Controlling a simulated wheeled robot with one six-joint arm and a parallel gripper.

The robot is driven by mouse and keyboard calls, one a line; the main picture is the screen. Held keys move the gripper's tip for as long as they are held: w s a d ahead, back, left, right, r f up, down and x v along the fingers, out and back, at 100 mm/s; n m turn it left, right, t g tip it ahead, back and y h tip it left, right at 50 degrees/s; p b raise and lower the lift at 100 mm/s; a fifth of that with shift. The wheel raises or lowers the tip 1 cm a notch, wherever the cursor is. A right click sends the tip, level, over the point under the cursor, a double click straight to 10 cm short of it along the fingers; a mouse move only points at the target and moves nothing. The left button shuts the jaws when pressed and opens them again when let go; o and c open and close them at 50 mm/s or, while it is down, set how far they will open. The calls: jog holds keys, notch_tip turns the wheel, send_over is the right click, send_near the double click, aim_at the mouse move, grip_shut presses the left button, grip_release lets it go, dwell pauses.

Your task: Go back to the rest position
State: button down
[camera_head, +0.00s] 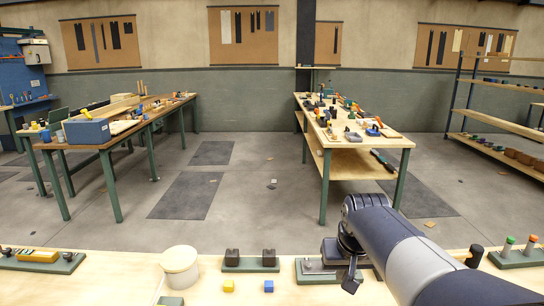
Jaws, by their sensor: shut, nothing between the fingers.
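My arm reaches in from the lower right of the head view. Its end, my gripper (352,281), points down over the front bench (215,285) and is shut and empty. Just behind and to the left of it is a grey fixture on a green base (318,272). My gripper and wrist hide part of that fixture. I cannot tell whether the fingertips touch anything.
On the front bench stand a cream lidded pot (180,266), a green block with two dark knobs (251,262), a yellow cube (228,286) and a blue cube (268,286). A rack with coloured pegs (518,257) is right of my arm. Open floor lies beyond.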

jog(key=shift+w+f+b, duration=0.1)
jog(key=shift+f+b, duration=1.65)
jog(key=shift+f, duration=0.5)
jog(key=shift+r, duration=0.1)
